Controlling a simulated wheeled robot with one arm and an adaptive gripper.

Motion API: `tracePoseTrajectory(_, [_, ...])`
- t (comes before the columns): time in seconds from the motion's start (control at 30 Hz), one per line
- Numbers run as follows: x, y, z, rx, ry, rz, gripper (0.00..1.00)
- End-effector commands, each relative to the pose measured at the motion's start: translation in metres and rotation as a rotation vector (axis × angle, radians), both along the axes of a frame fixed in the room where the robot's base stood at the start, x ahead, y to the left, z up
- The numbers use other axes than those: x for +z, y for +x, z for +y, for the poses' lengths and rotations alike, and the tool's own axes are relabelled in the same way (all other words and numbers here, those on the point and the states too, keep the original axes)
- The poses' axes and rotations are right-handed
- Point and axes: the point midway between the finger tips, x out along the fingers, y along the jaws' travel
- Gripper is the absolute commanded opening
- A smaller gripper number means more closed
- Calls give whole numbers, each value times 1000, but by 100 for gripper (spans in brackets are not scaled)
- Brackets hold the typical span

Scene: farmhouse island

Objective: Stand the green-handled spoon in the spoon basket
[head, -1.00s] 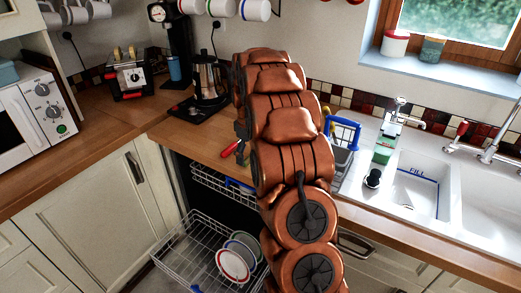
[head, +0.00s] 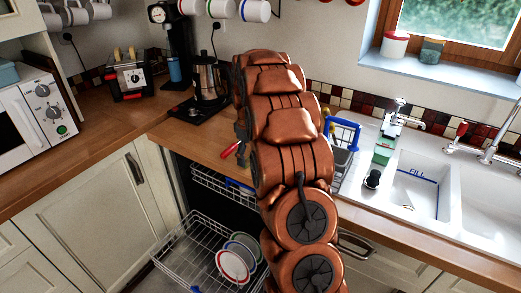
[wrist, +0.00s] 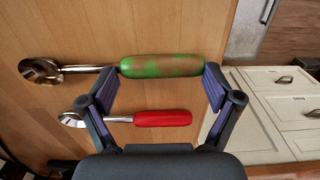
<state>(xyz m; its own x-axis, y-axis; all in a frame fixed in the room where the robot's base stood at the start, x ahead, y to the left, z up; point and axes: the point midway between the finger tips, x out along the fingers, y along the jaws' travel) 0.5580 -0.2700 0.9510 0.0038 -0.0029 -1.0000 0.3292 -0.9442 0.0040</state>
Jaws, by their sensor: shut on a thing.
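The green-handled spoon (wrist: 162,66) has a mottled green and brown handle and a metal bowl at the left of the wrist view. I cannot tell whether the spoon is clear of the wooden worktop. In the head view my arm hides the spoon and most of my gripper. The spoon basket appears to be the grey basket with a blue rim (head: 343,128), partly behind my arm, beside the sink.
A red-handled spoon (wrist: 162,118) lies parallel to the green one; its handle also shows in the head view (head: 231,149). An open dishwasher rack (head: 185,262) with plates stands below the worktop. A kettle (head: 207,78), green bottle (head: 384,148) and sink (head: 417,190) are nearby.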

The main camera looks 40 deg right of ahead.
Motion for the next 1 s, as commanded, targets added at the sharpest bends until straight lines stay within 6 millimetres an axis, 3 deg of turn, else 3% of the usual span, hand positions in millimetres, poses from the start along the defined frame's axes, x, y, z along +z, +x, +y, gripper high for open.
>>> tracePoseTrajectory(0.3, [-5, -2, 2, -1, 8, 10, 31])
tracePoseTrajectory(0.7, [-3, -3, 1, -1, 8, 11, 29])
tracePoseTrajectory(0.73, [-1, -2, 1, -1, 8, 11, 29])
tracePoseTrajectory(0.77, [0, -2, 1, -1, 7, 10, 20])
tracePoseTrajectory(1.0, [15, -1, 1, -1, 4, 6, 20])
